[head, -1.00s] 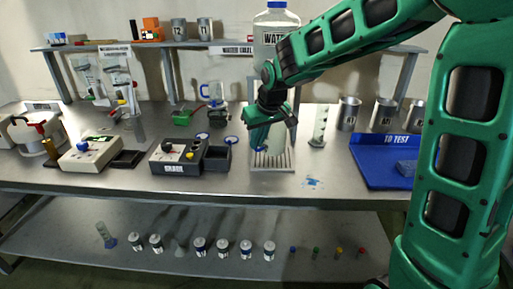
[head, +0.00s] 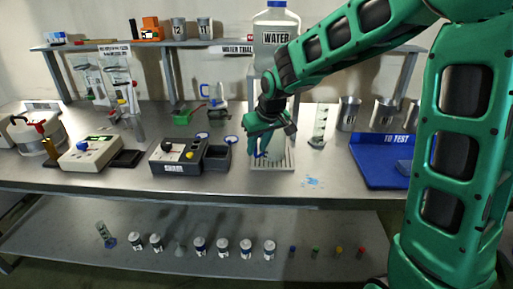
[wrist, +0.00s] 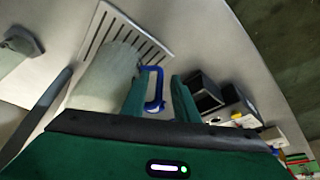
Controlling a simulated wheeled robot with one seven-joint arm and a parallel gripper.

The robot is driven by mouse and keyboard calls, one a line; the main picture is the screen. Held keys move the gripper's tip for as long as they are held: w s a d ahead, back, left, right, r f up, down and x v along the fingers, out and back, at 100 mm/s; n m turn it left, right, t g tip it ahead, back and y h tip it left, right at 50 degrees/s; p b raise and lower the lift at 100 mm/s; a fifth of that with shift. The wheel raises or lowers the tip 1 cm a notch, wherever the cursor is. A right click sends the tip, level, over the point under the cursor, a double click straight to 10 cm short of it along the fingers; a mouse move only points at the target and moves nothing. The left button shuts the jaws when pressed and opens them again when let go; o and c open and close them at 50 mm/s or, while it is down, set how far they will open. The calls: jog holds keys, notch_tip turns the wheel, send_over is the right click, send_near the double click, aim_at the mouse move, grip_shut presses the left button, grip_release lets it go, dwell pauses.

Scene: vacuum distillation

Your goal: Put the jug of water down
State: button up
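The jug (wrist: 105,78), a pale see-through vessel with a blue handle (wrist: 154,90), stands on the slotted drain tray (wrist: 140,35) in the wrist view. In the head view the jug (head: 276,147) is mostly hidden behind my gripper (head: 258,147), under the large water bottle. My gripper also shows in the wrist view (wrist: 158,97). Its two fingers are apart, one on each side of the blue handle, with a gap to the right finger. Contact with the left finger cannot be told.
The large bottle labelled WATER (head: 275,52) stands above the tray. A grey device (head: 178,157) is left of the tray, a measuring cylinder (head: 319,128) right. A blue TO TEST tray (head: 375,170) lies further right. Bare bench shows in front.

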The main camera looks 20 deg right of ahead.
jog(key=v, duration=1.2)
jog(key=shift+f, duration=0.1)
jog(key=s+d+f+m+g+h, duration=0.2)
jog(key=s+d+f+m, duration=0.15)
jog(key=s+d, duration=0.9)
jog(key=s+d+f+m, duration=0.2)
jog(key=s, duration=0.5)
jog(key=s+d+f+m+g, duration=0.1)
jog(key=s+d, duration=0.2)
jog(key=s, duration=0.3)
jog(key=s+d+f+m+g+y, duration=0.1)
jog(key=s+d+f+m, duration=0.1)
jog(key=s, duration=0.5)
jog(key=shift+s+d+f+m, duration=0.3)
jog(key=shift+s+d+m, duration=0.05)
jog(key=shift+d, duration=0.15)
